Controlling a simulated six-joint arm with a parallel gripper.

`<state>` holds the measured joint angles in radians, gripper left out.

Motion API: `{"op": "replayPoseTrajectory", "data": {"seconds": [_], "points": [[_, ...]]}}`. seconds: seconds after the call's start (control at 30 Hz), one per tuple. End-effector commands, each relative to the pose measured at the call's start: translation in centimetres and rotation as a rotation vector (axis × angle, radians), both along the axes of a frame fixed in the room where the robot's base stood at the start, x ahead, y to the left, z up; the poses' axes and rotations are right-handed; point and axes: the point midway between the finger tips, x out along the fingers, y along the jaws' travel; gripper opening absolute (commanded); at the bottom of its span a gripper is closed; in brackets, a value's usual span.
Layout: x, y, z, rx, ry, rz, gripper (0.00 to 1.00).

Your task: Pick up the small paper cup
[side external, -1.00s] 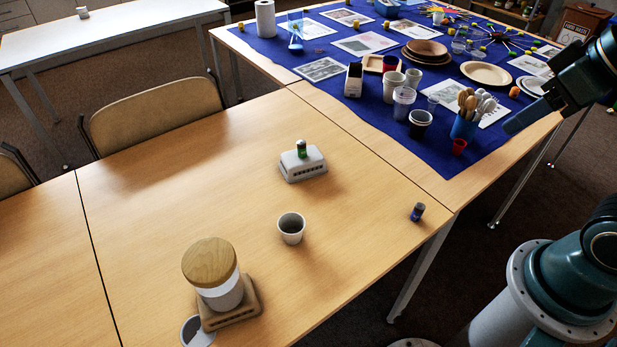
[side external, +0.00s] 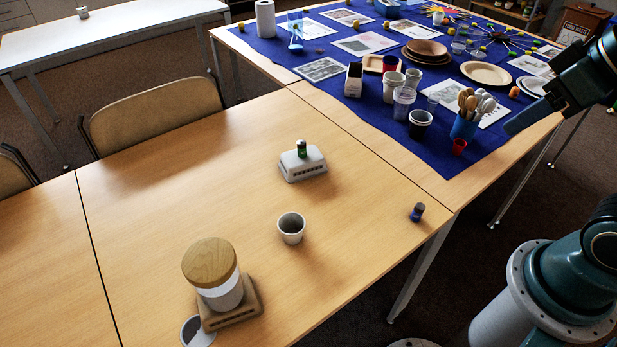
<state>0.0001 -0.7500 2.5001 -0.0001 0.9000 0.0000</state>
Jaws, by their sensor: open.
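A small white paper cup (side external: 291,229) stands upright and looks empty on the bare wooden table, near the middle of the view. Another white cup (side external: 196,332) is at the bottom edge, partly cut off, beside the wooden-lidded jar. My gripper (side external: 522,118) is at the upper right, over the blue-cloth table's right edge, far from the paper cup. It is open with nothing seen in it; one finger shows clearly and the other is hard to make out.
A wooden-lidded jar (side external: 212,272) stands on a brown base left of the cup. A grey box with a green-capped battery-like item (side external: 302,150) sits behind. A small dark bottle (side external: 417,211) lies near the right edge. The blue cloth (side external: 340,88) is crowded.

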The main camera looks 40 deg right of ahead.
Motion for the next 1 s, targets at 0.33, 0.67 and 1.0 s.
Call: {"op": "replayPoseTrajectory", "data": {"seconds": [0.33,0.67,1.0], "points": [[0.0,0.0,0.0,0.0,0.0,0.0,0.76],[0.2,0.1,0.1,-0.003,0.003,0.01,0.76],[3.7,1.2,0.5,-0.044,0.047,0.152,0.76]]}}
